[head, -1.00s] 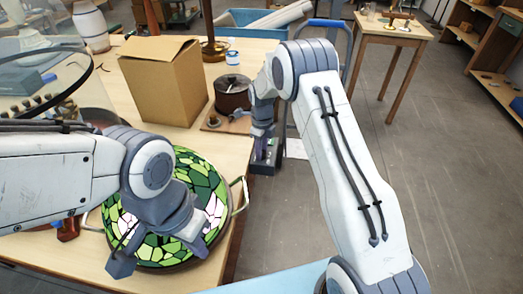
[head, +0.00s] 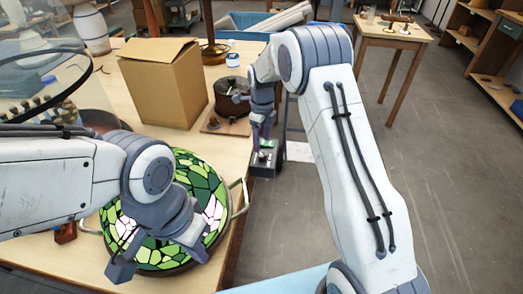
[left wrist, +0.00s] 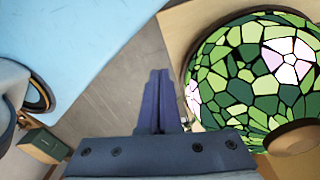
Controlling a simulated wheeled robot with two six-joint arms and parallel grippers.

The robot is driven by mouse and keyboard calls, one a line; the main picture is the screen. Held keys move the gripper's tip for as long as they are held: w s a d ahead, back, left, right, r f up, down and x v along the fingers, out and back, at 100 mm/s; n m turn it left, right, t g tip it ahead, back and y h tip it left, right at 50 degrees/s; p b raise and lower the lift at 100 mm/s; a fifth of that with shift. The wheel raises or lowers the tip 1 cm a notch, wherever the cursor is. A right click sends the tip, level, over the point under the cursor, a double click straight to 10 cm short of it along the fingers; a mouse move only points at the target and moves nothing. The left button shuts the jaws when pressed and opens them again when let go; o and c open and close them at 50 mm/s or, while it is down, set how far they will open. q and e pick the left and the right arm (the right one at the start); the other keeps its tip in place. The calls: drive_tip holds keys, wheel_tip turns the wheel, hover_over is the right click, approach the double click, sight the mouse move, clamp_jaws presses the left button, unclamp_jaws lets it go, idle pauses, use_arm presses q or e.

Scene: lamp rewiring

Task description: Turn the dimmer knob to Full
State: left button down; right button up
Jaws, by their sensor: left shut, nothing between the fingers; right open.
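The dimmer (head: 263,169) is a small dark box at the right edge of the workbench in the head view. A small pale knob (head: 262,155) shows on its top; its marks are too small to read. My right gripper (head: 262,146) points down just above the box, fingers open, one on each side of the knob. I cannot tell whether they touch it. My left gripper (left wrist: 159,76) is shut and empty. It is beside the green stained-glass lampshade (left wrist: 243,84), which also shows in the head view (head: 190,165), partly hidden by my left arm.
A cardboard box (head: 163,85) stands on the workbench (head: 150,140). A dark brown round pot (head: 232,95) on a wooden board is close behind my right gripper. Grey floor (head: 440,190) is open to the right. A small wooden table (head: 393,30) stands farther back.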

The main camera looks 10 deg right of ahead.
sight(261, 154)
wheel_tip(261, 154, up, 5)
drive_tip(key=shift+f, duration=0.1)
drive_tip(key=shift+a, duration=0.1)
idle(0.4)
drive_tip(key=s+a+r+n, duration=0.4)
drive_tip(key=s+a+n, duration=0.2)
drive_tip(key=s+n, duration=0.2)
drive_tip(key=s+a+r+n, duration=0.3)
drive_tip(key=s+a+n, duration=0.2)
drive_tip(key=s+n, duration=0.35)
drive_tip(key=s+n+y, duration=0.1)
drive_tip(key=s+n, duration=1.6)
drive_tip(key=s, duration=0.4)
drive_tip(key=shift+f, duration=0.2)
drive_tip(key=shift+n, duration=0.25)
